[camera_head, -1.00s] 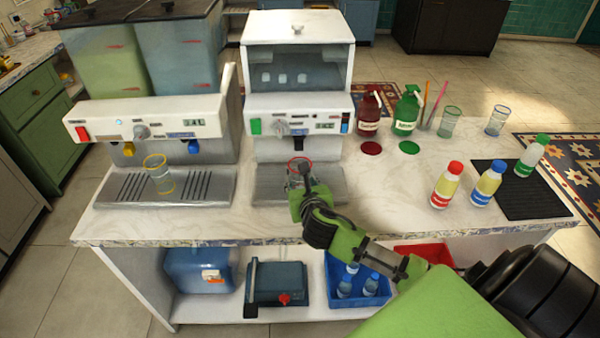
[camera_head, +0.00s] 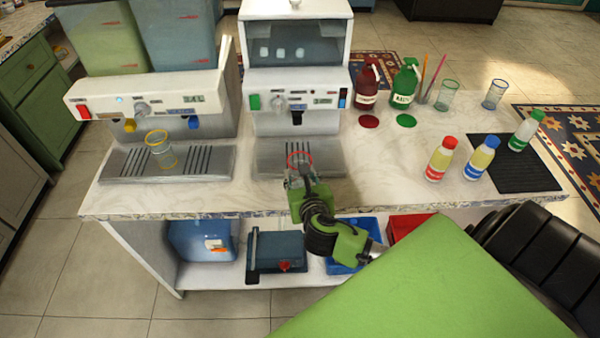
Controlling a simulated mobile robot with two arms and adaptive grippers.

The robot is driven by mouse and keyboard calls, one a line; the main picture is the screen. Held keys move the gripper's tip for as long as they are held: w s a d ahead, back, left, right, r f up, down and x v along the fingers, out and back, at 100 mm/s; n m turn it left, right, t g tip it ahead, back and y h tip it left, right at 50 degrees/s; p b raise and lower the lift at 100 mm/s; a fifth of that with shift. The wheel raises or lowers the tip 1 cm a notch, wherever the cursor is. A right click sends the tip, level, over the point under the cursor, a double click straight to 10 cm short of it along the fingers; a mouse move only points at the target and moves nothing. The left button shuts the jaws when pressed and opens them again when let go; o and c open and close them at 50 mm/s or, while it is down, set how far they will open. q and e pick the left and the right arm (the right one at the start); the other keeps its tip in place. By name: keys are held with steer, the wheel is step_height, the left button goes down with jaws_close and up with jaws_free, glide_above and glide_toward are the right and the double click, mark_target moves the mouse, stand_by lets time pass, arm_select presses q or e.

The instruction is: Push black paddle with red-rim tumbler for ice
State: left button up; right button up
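The red-rim tumbler (camera_head: 299,159) is clear glass and stands out over the front part of the ice machine's drip tray (camera_head: 268,157), below and in front of the black paddle (camera_head: 297,118). A visible gap separates its rim from the paddle. My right gripper (camera_head: 300,180) is at the tumbler's near side and appears shut on it; the fingers and wrist hide its lower part, so I cannot tell whether its base touches the tray. My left gripper is not in view.
Left of the ice machine (camera_head: 297,60) is a drink dispenser (camera_head: 150,105) with a yellow-rim glass (camera_head: 160,150) on its tray. Red and green pump bottles (camera_head: 404,85) stand to the right. Several capped bottles (camera_head: 441,160) stand farther right.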

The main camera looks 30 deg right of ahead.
steer(key=shift+a+r, duration=0.15)
steer(key=shift+a, duration=0.15)
steer(key=s+a+r+m+g+h+b, duration=0.3)
steer(key=s+a+r+m+g+h, duration=0.1)
steer(key=s+a+r, duration=0.7)
step_height(320, 180, up, 4)
steer(key=shift+a+r+m+h, duration=0.2)
steer(key=shift+a+m+h, duration=0.55)
steer(key=shift+a, duration=0.25)
